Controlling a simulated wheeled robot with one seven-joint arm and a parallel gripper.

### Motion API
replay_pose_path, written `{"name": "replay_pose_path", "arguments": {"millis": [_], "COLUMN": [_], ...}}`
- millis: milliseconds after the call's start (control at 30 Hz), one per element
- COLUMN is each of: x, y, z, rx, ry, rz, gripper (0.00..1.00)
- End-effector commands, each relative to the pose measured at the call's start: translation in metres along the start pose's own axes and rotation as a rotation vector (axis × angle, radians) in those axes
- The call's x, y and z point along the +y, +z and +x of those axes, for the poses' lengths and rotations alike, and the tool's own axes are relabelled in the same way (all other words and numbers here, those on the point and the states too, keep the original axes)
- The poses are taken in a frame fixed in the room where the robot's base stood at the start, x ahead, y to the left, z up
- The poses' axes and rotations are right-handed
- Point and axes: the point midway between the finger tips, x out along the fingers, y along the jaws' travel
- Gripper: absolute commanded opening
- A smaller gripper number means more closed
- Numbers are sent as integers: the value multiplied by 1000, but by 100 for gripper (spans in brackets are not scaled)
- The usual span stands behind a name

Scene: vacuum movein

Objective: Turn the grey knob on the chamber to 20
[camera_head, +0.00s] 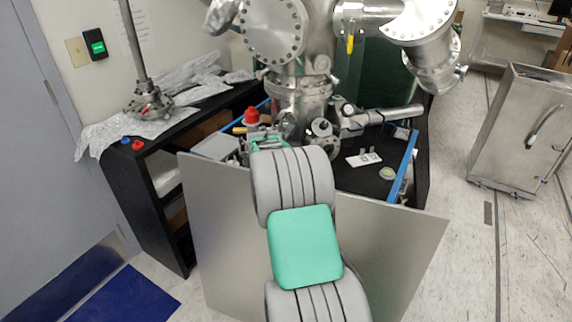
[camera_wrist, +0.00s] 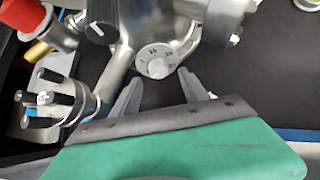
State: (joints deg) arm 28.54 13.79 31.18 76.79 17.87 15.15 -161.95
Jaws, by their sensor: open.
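The grey knob (camera_wrist: 156,61) is a round dial with small numbers on its face, at the top centre of the wrist view. The numbers are too small to read surely. My gripper (camera_wrist: 159,77) is open, with one grey finger on each side just below the knob; nothing is between the fingers. I cannot tell whether either finger touches the knob. The steel chamber (camera_head: 302,97) stands at the top centre of the head view. There, my gripper (camera_head: 268,143) is mostly hidden behind my own arm, close to the chamber's lower fittings.
A black knob (camera_wrist: 98,31) with a white mark and a multi-pronged metal fitting (camera_wrist: 46,98) lie left of my gripper. A red cap (camera_head: 251,116) stands nearby. A steel tube (camera_head: 385,116) extends right. A grey panel (camera_head: 215,230) stands in front of the bench.

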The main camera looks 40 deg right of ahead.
Motion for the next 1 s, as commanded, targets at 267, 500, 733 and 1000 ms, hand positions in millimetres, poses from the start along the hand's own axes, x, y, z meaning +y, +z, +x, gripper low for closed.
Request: {"name": "replay_pose_path", "arguments": {"millis": [267,500,733,1000], "x": [1,1,1,1], "y": [0,0,0,0], "z": [32,32,32,32], "rx": [-1,0,0,0], "ry": [1,2,2,1], "rz": [0,1,1,2], "gripper": [52,50,31,9]}}
